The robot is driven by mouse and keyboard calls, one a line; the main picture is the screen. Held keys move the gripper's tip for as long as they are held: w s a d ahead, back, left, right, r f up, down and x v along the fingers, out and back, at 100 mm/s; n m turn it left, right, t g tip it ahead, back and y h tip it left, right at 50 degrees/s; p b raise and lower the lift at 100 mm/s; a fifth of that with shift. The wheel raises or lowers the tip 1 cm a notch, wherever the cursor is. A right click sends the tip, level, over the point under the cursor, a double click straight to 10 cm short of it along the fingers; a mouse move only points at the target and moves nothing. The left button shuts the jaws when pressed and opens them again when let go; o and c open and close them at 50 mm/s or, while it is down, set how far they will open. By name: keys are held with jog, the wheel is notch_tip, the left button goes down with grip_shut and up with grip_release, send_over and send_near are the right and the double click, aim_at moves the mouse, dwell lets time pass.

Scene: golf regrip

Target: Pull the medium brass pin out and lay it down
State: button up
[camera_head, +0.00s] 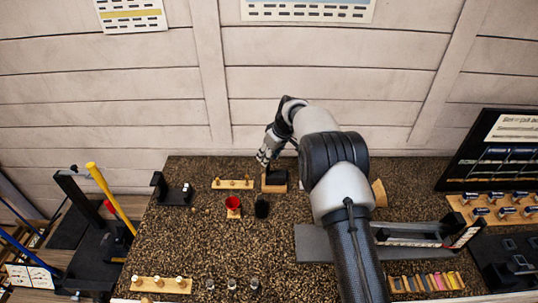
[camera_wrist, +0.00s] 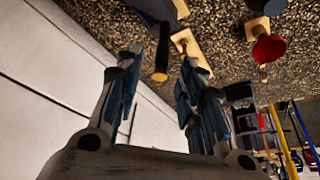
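My gripper (camera_head: 265,158) is open, low near the wall at the back of the bench. In the wrist view its two fingers (camera_wrist: 161,65) stand apart with a visible gap. A dark rod with a brass-coloured end (camera_wrist: 160,75) shows in that gap, with no clear contact. I cannot tell whether it is the medium brass pin. A wooden strip with small brass-coloured pins (camera_head: 232,184) lies left of the gripper; the strip also shows in the wrist view (camera_wrist: 186,42). A black block on a wooden base (camera_head: 275,180) stands just in front of the gripper.
A black bracket (camera_head: 172,192) is at left. Another wooden strip with pale pegs (camera_head: 160,284) is at front left. The bench's middle left is clear.

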jog(key=shift+c, duration=0.2)
grip_shut()
dwell(0.5)
dwell(0.3)
jog(key=shift+r, duration=0.25)
jog(key=shift+r+p, duration=0.9)
jog(key=shift+r, duration=1)
jog(key=shift+r, duration=0.15)
